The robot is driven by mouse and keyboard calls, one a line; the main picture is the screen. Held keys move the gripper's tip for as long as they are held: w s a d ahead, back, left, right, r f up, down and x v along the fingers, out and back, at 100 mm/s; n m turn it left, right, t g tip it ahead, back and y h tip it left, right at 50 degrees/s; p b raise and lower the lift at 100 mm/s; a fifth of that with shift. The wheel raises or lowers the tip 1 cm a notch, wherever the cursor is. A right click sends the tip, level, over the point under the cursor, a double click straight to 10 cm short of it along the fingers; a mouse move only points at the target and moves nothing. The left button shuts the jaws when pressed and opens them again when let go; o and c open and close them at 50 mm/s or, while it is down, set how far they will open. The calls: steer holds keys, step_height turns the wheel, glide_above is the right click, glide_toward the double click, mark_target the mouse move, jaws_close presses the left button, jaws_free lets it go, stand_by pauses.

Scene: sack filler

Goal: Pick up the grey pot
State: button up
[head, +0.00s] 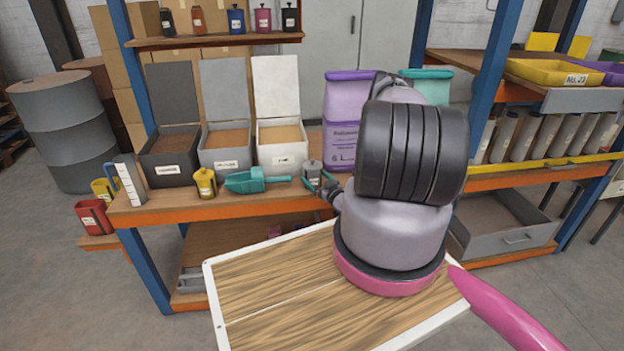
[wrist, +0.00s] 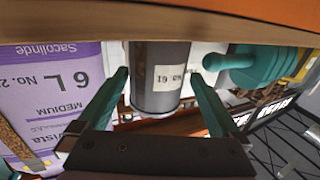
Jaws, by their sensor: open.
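The grey pot (head: 313,171) is a small dark grey container with a white label. It stands on the orange-edged workbench, to the right of the teal scoop (head: 256,180). In the wrist view the grey pot (wrist: 160,95) sits between the two teal fingers of my gripper (wrist: 159,76), with its label facing the camera. My gripper (head: 322,186) is open, with a finger on each side of the pot. A narrow gap seems to show on both sides; contact cannot be told. In the head view my wrist and fingers hide part of the pot.
Black, grey and white bins (head: 283,147) stand behind the pot. A purple sack (head: 345,100) stands close behind on the right. A yellow pot (head: 205,182) and a white measure (head: 130,180) are further left. The teal scoop's handle (wrist: 240,60) is close to one finger.

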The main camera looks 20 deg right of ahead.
steer(key=w, duration=0.5)
steer(key=shift+w+a+f, duration=0.1)
steer(key=shift+w+f, duration=0.05)
steer(key=shift+w, duration=0.15)
steer(key=c, duration=1.2)
